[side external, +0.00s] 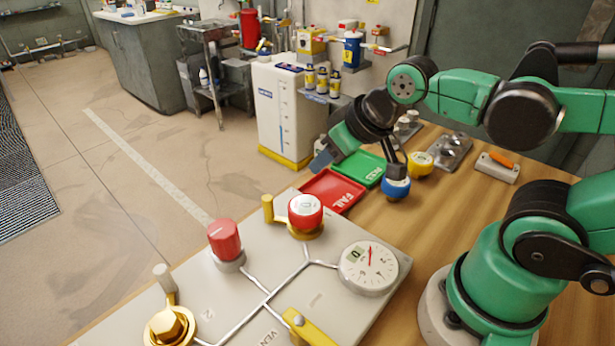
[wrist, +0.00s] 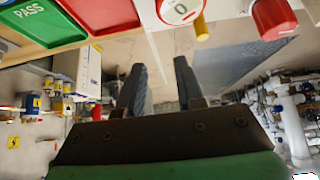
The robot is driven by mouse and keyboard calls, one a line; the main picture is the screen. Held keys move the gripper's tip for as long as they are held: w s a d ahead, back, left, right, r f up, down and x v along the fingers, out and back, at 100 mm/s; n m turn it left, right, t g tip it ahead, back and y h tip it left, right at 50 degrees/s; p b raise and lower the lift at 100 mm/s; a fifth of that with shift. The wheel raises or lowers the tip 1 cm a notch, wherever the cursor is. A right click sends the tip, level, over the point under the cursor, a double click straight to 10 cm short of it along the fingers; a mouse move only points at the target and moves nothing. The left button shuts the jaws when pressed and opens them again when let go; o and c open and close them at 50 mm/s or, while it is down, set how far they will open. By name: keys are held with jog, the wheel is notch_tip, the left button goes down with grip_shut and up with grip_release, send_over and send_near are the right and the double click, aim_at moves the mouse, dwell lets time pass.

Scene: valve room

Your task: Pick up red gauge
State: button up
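The red gauge (side external: 305,211) is a red round body with a pale face, on a brass fitting at the back of the grey panel. In the wrist view the red gauge (wrist: 180,9) is at the top edge, partly cut off, with a 0 on its face. My gripper (side external: 321,160) is above and behind the gauge in the side view, apart from it, near the trays. In the wrist view my gripper (wrist: 160,63) has its two dark fingers spread with nothing between them.
A red knob (side external: 225,241), a white dial (side external: 368,267) and brass valves share the panel. A red FAIL tray (side external: 331,191) and green PASS tray (side external: 361,168) lie behind it. Blue (side external: 396,188) and yellow (side external: 420,162) round items stand on the wooden table.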

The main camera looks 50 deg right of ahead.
aim_at(306, 205)
jog(key=o, duration=0.9)
jog(key=shift+w+a+f+n+g, duration=0.35)
jog(key=shift+n+g, duration=0.25)
jog(key=shift+g, duration=0.3)
jog(key=f+n+g, duration=0.1)
jog(key=a+f+n+g, duration=0.2)
jog(key=g, duration=0.1)
jog(key=shift+w+f+y, duration=0.15)
jog(key=shift+w+y, duration=0.1)
jog(key=shift+y, duration=0.05)
jog(key=shift+w+a+f, duration=0.1)
jog(key=shift+w+f, duration=0.05)
jog(key=shift+f, duration=1.25)
jog(key=shift+w+a+f, duration=0.1)
jog(key=shift+w+f, duration=0.05)
jog(key=shift+f, duration=1.25)
